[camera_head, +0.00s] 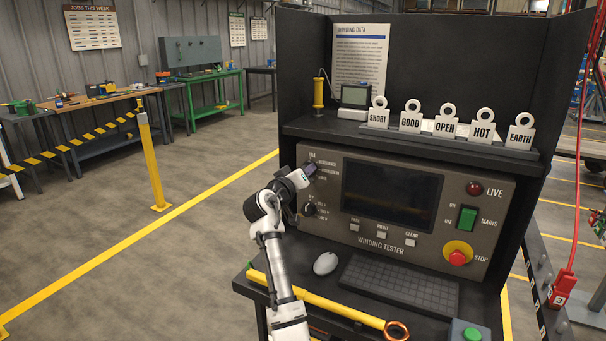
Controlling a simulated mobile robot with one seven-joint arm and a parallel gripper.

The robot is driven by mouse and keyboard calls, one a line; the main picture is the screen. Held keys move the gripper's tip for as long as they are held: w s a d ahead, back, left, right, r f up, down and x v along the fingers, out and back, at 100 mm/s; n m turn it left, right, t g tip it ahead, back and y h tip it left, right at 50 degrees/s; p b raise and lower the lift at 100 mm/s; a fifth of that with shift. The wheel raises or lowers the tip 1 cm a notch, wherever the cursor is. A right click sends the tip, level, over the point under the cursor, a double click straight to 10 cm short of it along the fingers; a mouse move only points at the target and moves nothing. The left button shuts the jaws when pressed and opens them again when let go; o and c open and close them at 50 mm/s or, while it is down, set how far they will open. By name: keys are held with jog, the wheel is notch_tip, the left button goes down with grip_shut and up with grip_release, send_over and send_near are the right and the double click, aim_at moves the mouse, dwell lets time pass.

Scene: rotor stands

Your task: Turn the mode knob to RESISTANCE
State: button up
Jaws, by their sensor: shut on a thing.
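The winding tester (354,241) stands on a dark bench, its grey front panel facing me. The mode knob (310,168) is at the panel's upper left, with small printed position labels beside it, too small to read with certainty. My gripper (304,175) is at this knob, shut on it. The gripper hides part of the knob, and I cannot tell where its pointer stands. A second dark knob (309,209) sits below it, apart from my gripper. The tester's screen (391,194) is dark.
A yellow bar with an orange ring (396,330), a mouse (326,263) and a keyboard (400,284) lie on the bench before the panel. A red stop button (457,258) and a green mains switch (467,219) are at right. Labelled tags (411,117) stand on the shelf above.

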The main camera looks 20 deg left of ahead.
jog(key=o, duration=1)
jog(key=shift+c, duration=0.2)
jog(key=s+a+b, duration=0.2)
jog(key=s+b, duration=0.2)
jog(key=s, duration=0.9)
jog(key=shift+s, duration=0.35)
jog(key=shift+r, duration=0.1)
